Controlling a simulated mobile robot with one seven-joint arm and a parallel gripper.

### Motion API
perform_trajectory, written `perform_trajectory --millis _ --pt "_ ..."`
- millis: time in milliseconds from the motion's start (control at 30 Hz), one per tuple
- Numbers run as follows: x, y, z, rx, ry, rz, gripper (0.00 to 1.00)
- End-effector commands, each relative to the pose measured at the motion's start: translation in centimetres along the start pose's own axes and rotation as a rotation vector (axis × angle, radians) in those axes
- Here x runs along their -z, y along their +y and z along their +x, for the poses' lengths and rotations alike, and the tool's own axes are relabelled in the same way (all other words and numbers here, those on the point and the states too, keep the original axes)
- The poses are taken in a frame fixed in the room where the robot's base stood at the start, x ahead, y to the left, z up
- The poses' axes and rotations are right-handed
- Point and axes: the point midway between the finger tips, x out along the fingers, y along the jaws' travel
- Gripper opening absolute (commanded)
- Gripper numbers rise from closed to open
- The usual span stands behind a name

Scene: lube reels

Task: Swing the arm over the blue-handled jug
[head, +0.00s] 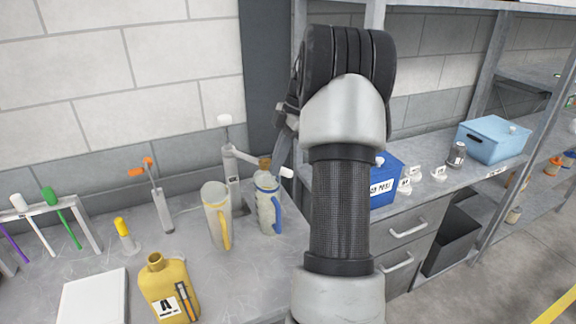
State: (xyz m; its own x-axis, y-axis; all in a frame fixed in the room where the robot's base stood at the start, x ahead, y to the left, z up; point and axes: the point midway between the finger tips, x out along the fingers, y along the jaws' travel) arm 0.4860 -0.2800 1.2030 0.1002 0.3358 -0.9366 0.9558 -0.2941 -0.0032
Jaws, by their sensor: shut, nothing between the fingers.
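The blue-handled jug (266,209) stands upright on the grey bench near its right end. It is pale and translucent, with a blue rim and a blue handle on its right side. My arm reaches up through the middle of the picture, just right of the jug. My gripper (280,158) hangs down at the arm's left side, above and slightly behind the jug's top in the picture. It looks shut and empty, largely hidden behind my wrist. I cannot tell its exact height above the jug.
A yellow-handled jug (215,217) stands close left of the blue-handled one. A grey pump (232,170) with white-tipped parts stands behind them. A yellow bottle (168,288) is at the front. A blue box (384,184) sits on the right-hand counter.

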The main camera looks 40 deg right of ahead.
Motion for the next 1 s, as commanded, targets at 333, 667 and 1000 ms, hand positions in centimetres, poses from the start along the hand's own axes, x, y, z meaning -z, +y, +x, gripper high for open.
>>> perform_trajectory --millis 333,667,1000 --pt "1.4 1.5 -6.7 0.004 0.006 -0.005 0.00" --pt "1.7 2.0 -9.4 0.010 0.009 -0.005 0.00" --pt "1.7 1.9 -9.4 0.010 0.009 -0.005 0.00"
